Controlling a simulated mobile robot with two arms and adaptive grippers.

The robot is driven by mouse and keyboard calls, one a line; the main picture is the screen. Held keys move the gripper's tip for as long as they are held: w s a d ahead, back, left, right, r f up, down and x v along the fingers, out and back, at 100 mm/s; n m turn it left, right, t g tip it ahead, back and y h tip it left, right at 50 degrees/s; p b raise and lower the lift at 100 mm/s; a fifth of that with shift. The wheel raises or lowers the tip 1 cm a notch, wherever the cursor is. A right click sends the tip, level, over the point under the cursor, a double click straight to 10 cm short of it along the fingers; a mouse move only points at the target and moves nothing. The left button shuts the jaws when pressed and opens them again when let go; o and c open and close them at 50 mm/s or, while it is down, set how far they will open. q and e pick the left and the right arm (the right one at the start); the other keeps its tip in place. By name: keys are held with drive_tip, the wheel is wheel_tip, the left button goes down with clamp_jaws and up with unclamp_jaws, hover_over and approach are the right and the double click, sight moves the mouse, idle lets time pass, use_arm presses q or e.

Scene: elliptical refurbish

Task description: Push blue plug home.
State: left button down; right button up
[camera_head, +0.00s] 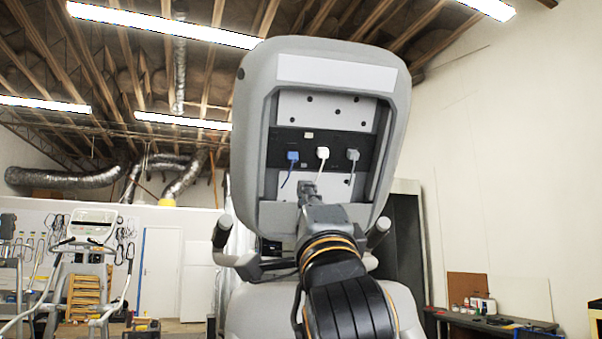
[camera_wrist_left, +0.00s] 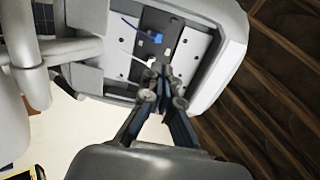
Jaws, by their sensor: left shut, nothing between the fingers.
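The blue plug (camera_head: 292,156) sits at the left of a row of plugs on a black strip inside the open back of a grey console. Its blue cord hangs down to the left. Whether it is fully seated I cannot tell. In the left wrist view the blue plug (camera_wrist_left: 156,38) is near the top, beyond the fingertips. My left gripper (camera_head: 307,188) is shut and empty, in front of the console and just below the plugs. Its closed fingers also show in the left wrist view (camera_wrist_left: 160,72). My right gripper is out of view.
A white plug (camera_head: 322,153) and a grey plug (camera_head: 352,155) sit to the right of the blue one, with cords hanging. The console housing (camera_head: 396,120) has a raised rim around the recess. Gym machines (camera_head: 90,235) stand far left; a workbench (camera_head: 490,323) is at right.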

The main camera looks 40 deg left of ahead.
use_arm(q)
drive_tip(key=p, duration=0.4)
approach(293, 154)
drive_tip(key=p+x, duration=0.2)
drive_tip(key=x, duration=0.3)
drive_tip(key=shift+a+r+p, duration=0.15)
drive_tip(key=shift+r+p, duration=0.1)
drive_tip(key=shift+p, duration=0.05)
drive_tip(key=shift+w+a+r+p, duration=0.35)
drive_tip(key=shift+w+a, duration=0.05)
drive_tip(key=shift+a, duration=0.1)
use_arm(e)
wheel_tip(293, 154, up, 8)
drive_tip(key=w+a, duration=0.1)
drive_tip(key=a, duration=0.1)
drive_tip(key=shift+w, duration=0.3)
use_arm(q)
drive_tip(key=shift+w, duration=0.1)
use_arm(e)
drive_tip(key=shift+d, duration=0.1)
